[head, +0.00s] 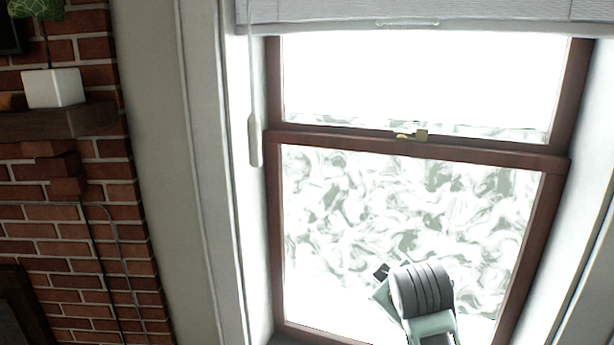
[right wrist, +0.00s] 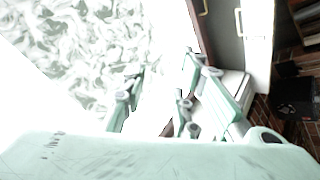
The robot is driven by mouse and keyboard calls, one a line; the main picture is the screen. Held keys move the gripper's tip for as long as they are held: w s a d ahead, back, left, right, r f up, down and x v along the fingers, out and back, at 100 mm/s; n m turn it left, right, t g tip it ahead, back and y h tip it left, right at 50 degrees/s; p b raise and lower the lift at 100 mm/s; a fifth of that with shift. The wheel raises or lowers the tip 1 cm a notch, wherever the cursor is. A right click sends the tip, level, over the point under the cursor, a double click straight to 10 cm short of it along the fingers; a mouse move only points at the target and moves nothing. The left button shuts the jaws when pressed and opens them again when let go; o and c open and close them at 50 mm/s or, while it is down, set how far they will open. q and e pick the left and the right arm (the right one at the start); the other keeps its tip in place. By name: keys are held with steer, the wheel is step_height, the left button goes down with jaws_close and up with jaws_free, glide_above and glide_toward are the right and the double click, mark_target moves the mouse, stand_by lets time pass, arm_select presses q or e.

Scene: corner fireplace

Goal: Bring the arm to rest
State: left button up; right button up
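My right gripper (right wrist: 164,72) shows in the right wrist view, with its mint-green fingers spread apart and nothing between them. In the head view, a grey and mint-green part of my arm (head: 422,295) rises from the bottom edge, right of centre, in front of the lower window pane. The gripper's fingers cannot be made out clearly there. My left gripper is in neither view.
A wood-framed window (head: 420,145) fills the right of the head view, with a blind (head: 400,12) above and a hanging cord handle (head: 254,140). At left, a white pot (head: 53,88) stands on a mantel (head: 60,122) against a brick wall (head: 60,235).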

steer(key=s+d+f+m+g, duration=0.2)
steer(key=s+f+m+g, duration=0.1)
steer(key=s+f, duration=1.45)
steer(key=s+f+m+g+y, duration=0.1)
steer(key=s+f+m, duration=0.15)
steer(key=s, duration=0.65)
steer(key=s+f+m+g, duration=0.1)
steer(key=s+f, duration=0.2)
steer(key=s, duration=0.5)
step_height(320, 180, down, 30)
steer(key=s+g+b, duration=0.2)
steer(key=b, duration=0.3)
steer(key=s+d+f+b, duration=0.2)
steer(key=s+f, duration=0.6)
steer(key=f, duration=0.3)
steer(key=s+d+f+g+b, duration=0.1)
steer(key=s+f+b, duration=0.1)
steer(key=s+f, duration=0.7)
step_height(320, 180, down, 2)
steer(key=shift+s+d+f+n, duration=0.1)
steer(key=shift+s+d+n, duration=0.15)
steer(key=shift+d+n, duration=0.15)
